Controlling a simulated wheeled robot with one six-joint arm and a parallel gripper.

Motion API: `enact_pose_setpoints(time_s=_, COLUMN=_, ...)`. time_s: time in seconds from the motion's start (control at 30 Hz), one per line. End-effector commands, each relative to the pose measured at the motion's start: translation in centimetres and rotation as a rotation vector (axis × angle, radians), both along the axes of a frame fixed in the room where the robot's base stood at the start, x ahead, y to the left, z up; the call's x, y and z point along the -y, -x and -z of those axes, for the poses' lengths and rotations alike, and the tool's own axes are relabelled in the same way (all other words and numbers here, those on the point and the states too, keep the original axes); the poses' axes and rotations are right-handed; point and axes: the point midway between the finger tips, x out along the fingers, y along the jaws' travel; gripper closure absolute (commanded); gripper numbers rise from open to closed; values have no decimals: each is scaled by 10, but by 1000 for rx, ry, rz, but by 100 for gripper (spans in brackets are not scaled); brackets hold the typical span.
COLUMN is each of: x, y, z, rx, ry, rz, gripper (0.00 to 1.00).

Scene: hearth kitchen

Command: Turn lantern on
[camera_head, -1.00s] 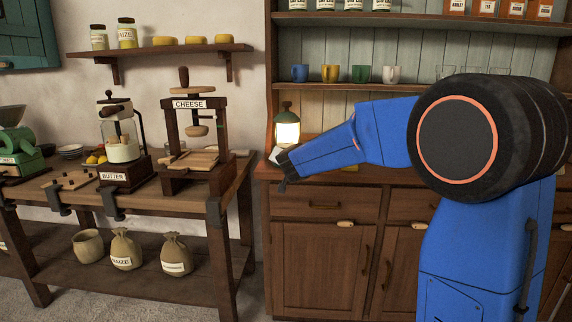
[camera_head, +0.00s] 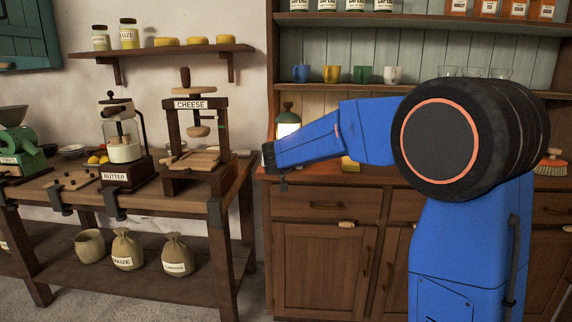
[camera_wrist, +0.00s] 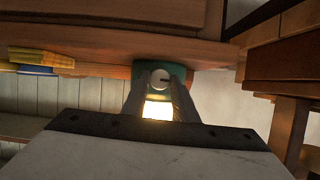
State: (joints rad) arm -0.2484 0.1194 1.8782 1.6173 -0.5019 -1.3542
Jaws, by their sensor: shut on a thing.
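The lantern (camera_head: 288,130) stands upright on the wooden counter, with a dark green cap and a glass that glows pale yellow. In the wrist view its glowing glass (camera_wrist: 157,110) and green base show upside down, with a round pale knob (camera_wrist: 160,78) on the base. My gripper (camera_wrist: 160,88) has one finger on each side of this knob and is shut on it. In the head view my gripper (camera_head: 270,160) is in front of the lantern's lower part, and my blue arm hides its base.
A cheese press (camera_head: 190,130) and a butter churn (camera_head: 122,140) stand on the workbench at left. Several mugs (camera_head: 331,73) stand on the shelf above. A brush (camera_head: 552,165) lies on the counter at right. Yellow and blue objects (camera_wrist: 40,62) are near the lantern.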

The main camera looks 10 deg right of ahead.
Motion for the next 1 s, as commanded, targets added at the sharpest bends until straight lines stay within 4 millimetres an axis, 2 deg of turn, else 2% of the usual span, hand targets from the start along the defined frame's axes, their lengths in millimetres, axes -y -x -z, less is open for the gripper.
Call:
enact_pose_setpoints(time_s=0.63, x=-1, y=0, z=0, rx=-15, ry=51, rz=0, gripper=96)
enact_pose_setpoints(time_s=0.67, x=-1, y=0, z=0, rx=-15, ry=51, rz=0, gripper=72)
enact_pose_setpoints(time_s=0.7, x=-1, y=0, z=0, rx=-15, ry=51, rz=0, gripper=66)
enact_pose_setpoints(time_s=1.0, x=-1, y=0, z=-1, rx=-15, ry=50, rz=0, gripper=66)
